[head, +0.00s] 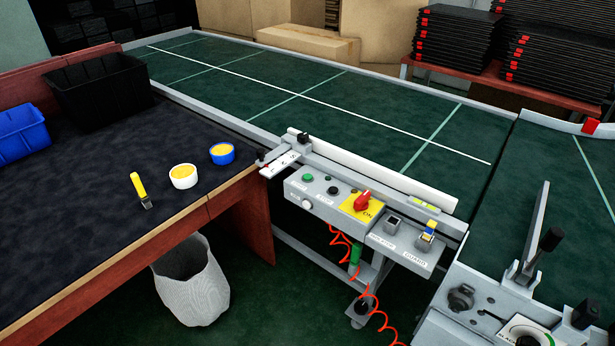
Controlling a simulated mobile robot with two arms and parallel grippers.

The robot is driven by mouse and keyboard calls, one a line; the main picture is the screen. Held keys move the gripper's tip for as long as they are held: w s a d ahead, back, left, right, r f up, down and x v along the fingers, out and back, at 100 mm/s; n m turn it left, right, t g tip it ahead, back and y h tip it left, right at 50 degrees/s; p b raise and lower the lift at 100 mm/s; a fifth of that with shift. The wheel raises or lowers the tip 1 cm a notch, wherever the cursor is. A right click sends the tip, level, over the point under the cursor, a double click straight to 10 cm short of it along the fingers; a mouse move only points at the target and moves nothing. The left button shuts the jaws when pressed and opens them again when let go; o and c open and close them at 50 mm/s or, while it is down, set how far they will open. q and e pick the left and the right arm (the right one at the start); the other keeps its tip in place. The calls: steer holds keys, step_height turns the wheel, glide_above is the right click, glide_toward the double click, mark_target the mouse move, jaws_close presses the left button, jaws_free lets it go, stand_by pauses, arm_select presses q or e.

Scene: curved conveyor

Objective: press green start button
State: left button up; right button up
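The green start button (308,178) sits at the left end of the grey control box (326,202), on its top face. A white knob (307,204) is on the box's front edge. Nothing covers the green button. Neither of my grippers shows in the head view.
A green conveyor (270,75) with a pale rail runs behind the box. A dark-topped table (110,190) on the left holds bins, two small tubs and a yellow-handled tool. A woven basket (192,285) stands below. A red coiled cable (370,290) hangs under the box.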

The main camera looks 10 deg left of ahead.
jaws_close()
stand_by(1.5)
